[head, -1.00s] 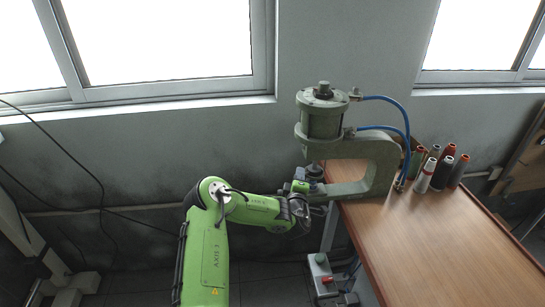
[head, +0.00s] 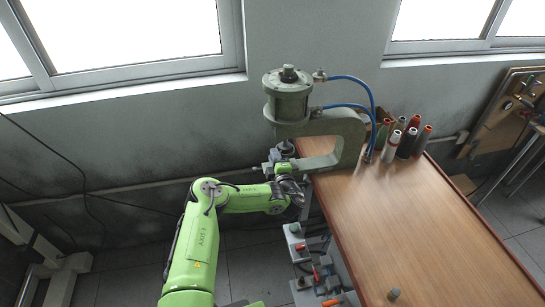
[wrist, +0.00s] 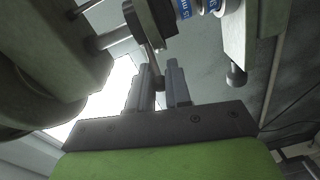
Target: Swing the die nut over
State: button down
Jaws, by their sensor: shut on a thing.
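The grey-green C-frame press (head: 345,135) stands at the table's back left edge, its cylinder (head: 288,95) on top. In the wrist view, a dark collar-like piece (wrist: 148,22), which looks like the die nut, sits on the press's shaft. A thin dark bar (wrist: 153,55) runs from it down between my fingers. My gripper (wrist: 165,82) is shut on this bar, with one finger on each side. In the head view my wrist is under the cylinder at the press's open mouth; the fingers and nut are too small to make out there.
A silver rod (wrist: 110,38) and a blue-marked part (wrist: 185,8) are close to the fingers. A control box (head: 297,240) is beside the table.

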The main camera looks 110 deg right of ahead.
jog(key=shift+r, duration=0.1)
jog(key=c, duration=1.1)
grip_release()
jog(key=shift+d, duration=0.1)
jog(key=shift+a, duration=0.4)
jog(key=a+p, duration=0.1)
jog(key=a, duration=0.2)
jog(key=a+p, duration=0.1)
jog(key=a, duration=0.3)
jog(key=w+a+p, duration=0.1)
jog(key=a, duration=0.3)
jog(key=shift+w+a+r, duration=0.1)
jog(key=shift+a+r, duration=0.05)
